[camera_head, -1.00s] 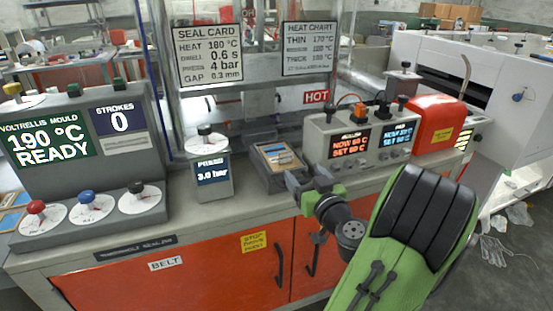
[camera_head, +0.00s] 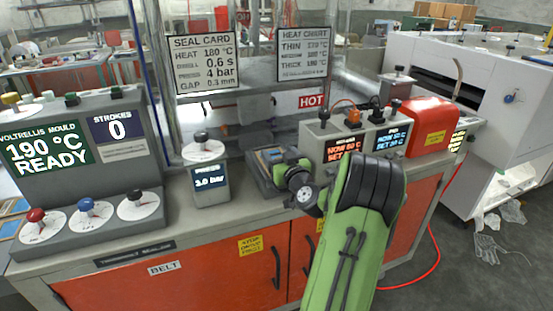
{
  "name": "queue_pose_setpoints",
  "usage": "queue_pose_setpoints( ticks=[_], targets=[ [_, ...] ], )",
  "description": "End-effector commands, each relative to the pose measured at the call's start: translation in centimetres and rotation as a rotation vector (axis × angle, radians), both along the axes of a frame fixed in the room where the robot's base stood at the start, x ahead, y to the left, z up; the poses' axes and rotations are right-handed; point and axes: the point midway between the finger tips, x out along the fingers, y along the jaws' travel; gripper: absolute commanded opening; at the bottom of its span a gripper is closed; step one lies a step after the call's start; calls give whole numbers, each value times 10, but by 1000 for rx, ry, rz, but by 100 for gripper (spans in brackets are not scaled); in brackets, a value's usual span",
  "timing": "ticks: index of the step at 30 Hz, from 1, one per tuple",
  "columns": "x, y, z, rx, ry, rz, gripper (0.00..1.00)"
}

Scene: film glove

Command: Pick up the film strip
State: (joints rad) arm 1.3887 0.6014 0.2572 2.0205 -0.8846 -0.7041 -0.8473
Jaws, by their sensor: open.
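A dark shallow tray (camera_head: 256,177) sits on the grey bench top, between the pressure gauge box and the twin-display controller. Small blue and tan pieces lie in it, partly covered by my gripper. I cannot tell which of them is the film strip. My gripper (camera_head: 284,164) is low over the right part of the tray, its jaws open. Its fingertips are small and partly hidden by the wrist, so contact with anything in the tray cannot be told.
The pressure gauge box (camera_head: 208,180) stands left of the tray. The controller (camera_head: 345,140) and a red box (camera_head: 428,124) stand to the right. The control panel (camera_head: 85,165) fills the bench's left end. Upright sign cards, including the seal card (camera_head: 204,64), stand behind.

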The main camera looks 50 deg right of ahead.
Motion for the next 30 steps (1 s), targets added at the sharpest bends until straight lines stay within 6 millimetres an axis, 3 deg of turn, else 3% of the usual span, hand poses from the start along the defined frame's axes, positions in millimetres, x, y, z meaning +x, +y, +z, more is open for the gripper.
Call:
queue_pose_setpoints(
  ticks=[2,13,22,30],
  targets=[
    [0,0,-1,0,0,0,72],
    [0,0,-1,1,1,0,17],
    [0,1,6,-1,0,1,17],
    [0,1,76,-6,0,2,17]
  ],
)
